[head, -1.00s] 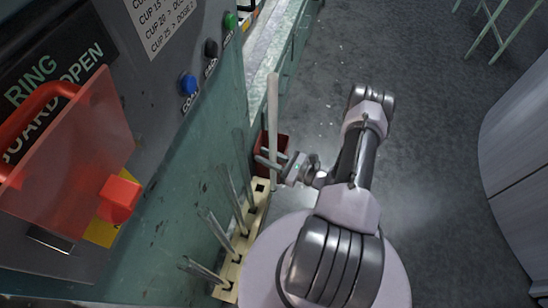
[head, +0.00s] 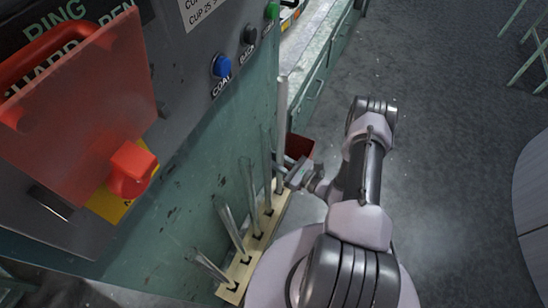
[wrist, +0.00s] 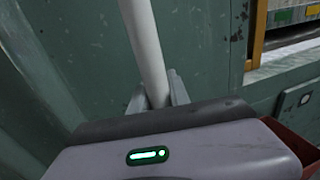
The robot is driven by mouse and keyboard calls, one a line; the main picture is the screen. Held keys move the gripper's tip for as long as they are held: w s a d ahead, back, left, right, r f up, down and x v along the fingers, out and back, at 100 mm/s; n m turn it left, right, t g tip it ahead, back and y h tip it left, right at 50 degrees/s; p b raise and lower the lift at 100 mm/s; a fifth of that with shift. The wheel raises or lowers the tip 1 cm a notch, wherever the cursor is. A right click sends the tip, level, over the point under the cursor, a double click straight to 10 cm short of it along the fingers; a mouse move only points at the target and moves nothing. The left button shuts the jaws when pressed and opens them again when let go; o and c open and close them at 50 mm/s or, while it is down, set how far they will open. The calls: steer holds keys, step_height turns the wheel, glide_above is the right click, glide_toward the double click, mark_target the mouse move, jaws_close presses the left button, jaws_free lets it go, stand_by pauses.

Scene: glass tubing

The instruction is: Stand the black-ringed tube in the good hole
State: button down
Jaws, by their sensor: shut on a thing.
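My gripper (head: 288,170) is shut on a pale, opaque grey-white tube (head: 282,115), which stands nearly upright. In the wrist view the tube (wrist: 148,45) rises between the two fingers (wrist: 160,97). No black ring shows on the part I can see. The tube's lower end meets the far end of a pale wooden rack (head: 258,246) in the head view. I cannot tell whether it is inside the hole there or only above it. Several clear glass tubes (head: 231,232) stand in the other rack holes, some leaning left.
A dark red bin (head: 301,147) stands just behind my gripper. The green machine wall (head: 190,190) rises close along the rack's left side. A red guard (head: 85,110) and coloured buttons, one blue (head: 222,66), project from the panel.

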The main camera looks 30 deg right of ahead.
steer(key=shift+s+f+b, duration=0.15)
steer(key=shift+f+b, duration=1.85)
steer(key=shift+f, duration=0.45)
steer(key=c, duration=1.1)
jaws_free()
steer(key=shift+c, duration=0.2)
